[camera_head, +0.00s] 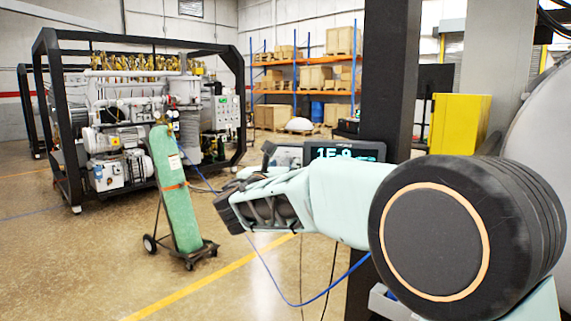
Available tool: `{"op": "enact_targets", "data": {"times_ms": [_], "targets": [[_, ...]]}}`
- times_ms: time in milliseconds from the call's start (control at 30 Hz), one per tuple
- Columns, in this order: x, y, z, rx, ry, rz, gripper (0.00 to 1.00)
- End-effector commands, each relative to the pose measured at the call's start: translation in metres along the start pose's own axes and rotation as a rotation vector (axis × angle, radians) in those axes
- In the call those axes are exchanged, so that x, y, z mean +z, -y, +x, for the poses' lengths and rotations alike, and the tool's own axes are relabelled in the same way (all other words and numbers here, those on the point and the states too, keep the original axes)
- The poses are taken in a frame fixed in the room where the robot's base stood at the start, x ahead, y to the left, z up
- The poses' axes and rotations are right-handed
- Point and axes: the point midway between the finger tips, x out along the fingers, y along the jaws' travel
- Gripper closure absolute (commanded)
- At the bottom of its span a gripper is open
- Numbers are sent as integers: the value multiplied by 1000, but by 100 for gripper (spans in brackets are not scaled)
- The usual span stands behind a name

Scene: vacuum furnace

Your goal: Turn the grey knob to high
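No grey knob can be made out. A dark display (345,152) with glowing characters, which seem to read "1E-9", stands behind my arm beside a black post. A pale panel (289,156) sits just left of the display, and its details are too small to read. My arm reaches from the right across the middle of the picture, covering what lies below the display. A small dark part (268,153) rises beyond the arm's far end, in front of the pale panel's left side. It may be part of my gripper, but its fingers cannot be told apart.
A green gas cylinder (173,190) stands tilted on a wheeled cart at left. Behind it is a black-framed pump skid (125,150). Shelves with crates (312,78) line the back. A black post (388,75) and yellow box (458,124) are at right. Blue hose crosses the floor.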

Motion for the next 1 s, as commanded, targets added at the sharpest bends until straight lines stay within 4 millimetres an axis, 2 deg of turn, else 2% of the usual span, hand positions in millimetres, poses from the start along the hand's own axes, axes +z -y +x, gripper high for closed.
{"op": "enact_targets", "data": {"times_ms": [367, 700, 1000], "targets": [[0, 0, 6, 0, 0, 1, 63], [0, 0, 5, 0, 0, 1, 100], [-1, 0, 5, 0, 0, 27, 100]]}}
